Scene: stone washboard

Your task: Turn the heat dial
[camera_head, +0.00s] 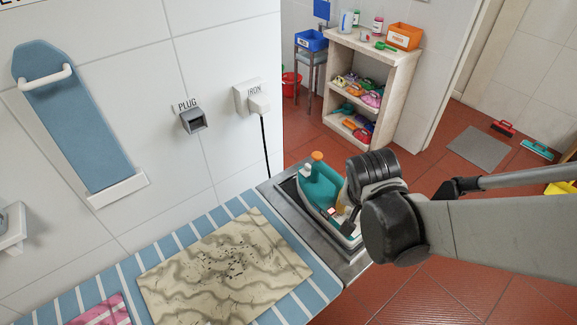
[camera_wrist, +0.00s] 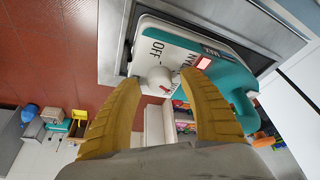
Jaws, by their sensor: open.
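A teal and white iron (camera_head: 322,190) with an orange cap lies on a metal rest at the end of the ironing board. In the wrist view its white panel (camera_wrist: 185,45) shows the word OFF, other partly hidden lettering and a red light. The round whitish heat dial (camera_wrist: 160,77) sits on this panel. My gripper (camera_wrist: 160,80) is open, its two yellow fingers on either side of the dial. I cannot tell whether the fingertips touch it. In the head view my arm hides the dial and most of the gripper.
The metal rest (camera_head: 352,270) surrounds the iron. A stained cloth (camera_head: 225,275) lies on the blue-striped board (camera_head: 170,250). An iron plug (camera_head: 258,103) with a black cord is on the white wall behind. A filled shelf (camera_head: 395,85) stands further back.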

